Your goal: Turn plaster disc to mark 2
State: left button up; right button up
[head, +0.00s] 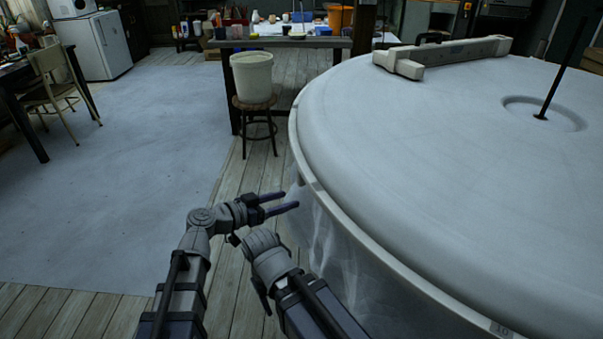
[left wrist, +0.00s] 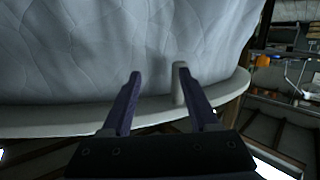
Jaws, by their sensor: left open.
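The plaster disc (head: 430,150) is a broad, pale, round slab filling the right of the head view. A raised rim (head: 345,232) runs round its edge, and small dark figures that look like 10 (head: 502,330) show on it at the bottom right. My left gripper (head: 291,200) is open and empty, its two dark fingers pointing at the disc's left side. In the left wrist view the fingers (left wrist: 158,74) reach across the rim (left wrist: 50,120). A short pale peg (left wrist: 178,88) stands by the right finger; contact is unclear. Mark 2 is not seen.
A long pale bar (head: 445,55) lies on the disc's far part, and a dark rod (head: 565,65) rises from a round hollow. A white bucket (head: 252,77) on a stool (head: 256,102) stands beyond the rim.

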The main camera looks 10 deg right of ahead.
aim_at(301, 168)
pick_arm(q)
jog(key=shift+w+d+r+t+h, duration=0.4)
jog(key=shift+w+d+r, duration=0.3)
jog(key=shift+w+d, duration=0.45)
jog(key=shift+w+d+r+t+h, duration=0.2)
jog(key=shift+w+d+r+t, duration=0.25)
jog(key=shift+w+d+r, duration=0.55)
jog(key=shift+w+d+r+t+h, duration=0.3)
jog(key=shift+w+d+r+t, duration=0.15)
jog(key=shift+w+d, duration=0.9)
grip_shut()
